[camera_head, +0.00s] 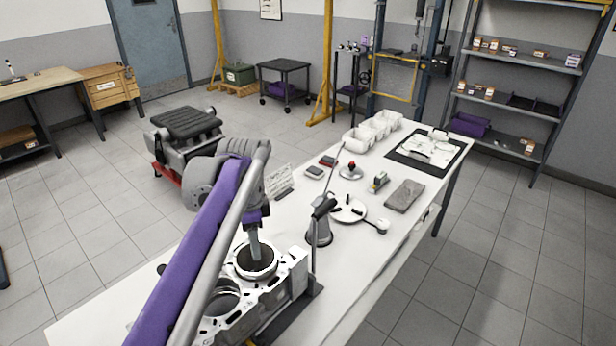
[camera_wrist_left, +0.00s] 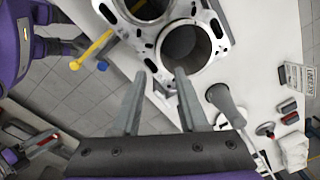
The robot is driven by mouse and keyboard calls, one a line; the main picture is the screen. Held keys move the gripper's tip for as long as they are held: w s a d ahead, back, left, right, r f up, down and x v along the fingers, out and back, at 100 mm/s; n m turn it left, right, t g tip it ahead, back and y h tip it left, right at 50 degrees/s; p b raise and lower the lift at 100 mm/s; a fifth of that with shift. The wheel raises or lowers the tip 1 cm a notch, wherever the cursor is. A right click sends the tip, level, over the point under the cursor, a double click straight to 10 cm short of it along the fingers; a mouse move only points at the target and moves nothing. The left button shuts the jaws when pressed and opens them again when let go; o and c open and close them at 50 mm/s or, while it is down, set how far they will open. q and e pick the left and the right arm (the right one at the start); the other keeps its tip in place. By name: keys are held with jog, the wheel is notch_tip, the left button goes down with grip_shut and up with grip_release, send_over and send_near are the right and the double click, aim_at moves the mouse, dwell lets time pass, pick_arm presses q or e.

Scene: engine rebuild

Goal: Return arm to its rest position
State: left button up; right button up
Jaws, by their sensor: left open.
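My left gripper (camera_head: 254,243) is above the engine block (camera_head: 298,268) on the white bench, fingers pointing down over a cylinder bore. In the left wrist view the two grey fingers of the left gripper (camera_wrist_left: 160,73) stand apart with nothing between them. The engine block (camera_wrist_left: 215,18) lies beyond the fingertips there, with a round bore (camera_wrist_left: 185,45) close to them. Whether the fingertips reach into the bore is hard to tell. My purple left arm covers the near left part of the bench in the head view. My right gripper does not show.
Beside the block stands a grey oil can (camera_head: 318,228). Further along the bench (camera_head: 375,245) are a round plate (camera_head: 347,210), a flat grey slab (camera_head: 404,196), white bins (camera_head: 362,138) and a black mat (camera_head: 402,160).

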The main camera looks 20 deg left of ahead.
pick_arm(q)
jog(key=s+d+f+n+t, duration=0.2)
jog(key=s+d+f+n, duration=0.3)
jog(key=s+f, duration=0.2)
jog(key=s+d+f+n+t, duration=0.3)
jog(key=s+d+f+n, duration=0.1)
jog(key=s+f, duration=0.4)
jog(key=shift+s+d+n, duration=0.35)
jog(key=shift+s+n, duration=0.55)
jog(key=shift+s, duration=0.3)
